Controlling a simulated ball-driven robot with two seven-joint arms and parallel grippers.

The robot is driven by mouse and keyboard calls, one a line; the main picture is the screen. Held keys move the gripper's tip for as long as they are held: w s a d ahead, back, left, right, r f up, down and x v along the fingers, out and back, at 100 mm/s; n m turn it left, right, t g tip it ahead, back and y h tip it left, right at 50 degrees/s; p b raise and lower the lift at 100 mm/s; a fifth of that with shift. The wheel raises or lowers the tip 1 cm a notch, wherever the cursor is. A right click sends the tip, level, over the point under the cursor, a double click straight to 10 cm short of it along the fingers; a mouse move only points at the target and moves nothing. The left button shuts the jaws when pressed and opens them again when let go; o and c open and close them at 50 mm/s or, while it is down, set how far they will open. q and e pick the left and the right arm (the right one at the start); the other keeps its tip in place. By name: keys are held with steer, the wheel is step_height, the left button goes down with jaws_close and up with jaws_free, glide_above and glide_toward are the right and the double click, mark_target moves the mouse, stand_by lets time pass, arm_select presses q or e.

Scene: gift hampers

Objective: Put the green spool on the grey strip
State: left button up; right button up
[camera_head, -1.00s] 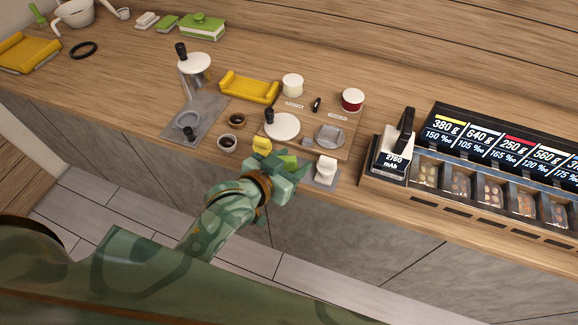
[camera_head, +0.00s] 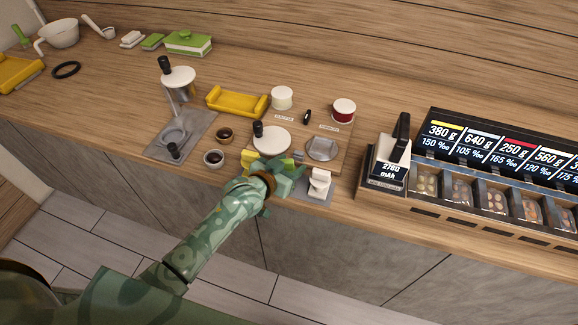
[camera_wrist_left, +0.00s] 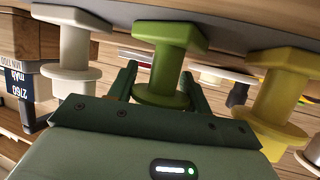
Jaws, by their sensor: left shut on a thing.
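The green spool (camera_wrist_left: 165,62) is between the fingers of my left gripper (camera_wrist_left: 160,85) in the left wrist view, and the fingers are shut on it. In the head view my left gripper (camera_head: 283,172) is at the counter's front edge and mostly hides the green spool. The grey strip (camera_head: 313,198) shows beside the gripper, with a white spool (camera_head: 320,183) on it. The white spool also shows left of the green one in the wrist view (camera_wrist_left: 75,45). A yellow spool (camera_wrist_left: 283,90) is on the other side. I cannot tell whether the green spool touches the strip.
A wooden board with a white round lid (camera_head: 270,139) and a metal disc (camera_head: 322,149) lies just behind the gripper. Small bowls (camera_head: 213,158) and a grey stand (camera_head: 180,137) are left. A scale (camera_head: 388,162) and a sectioned display case (camera_head: 480,190) are right.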

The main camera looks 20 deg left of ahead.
arm_select(q)
steer(key=shift+f, duration=0.1)
steer(key=o, duration=1)
steer(key=shift+r, duration=0.2)
steer(key=p+v, duration=0.3)
steer(key=v, duration=0.9)
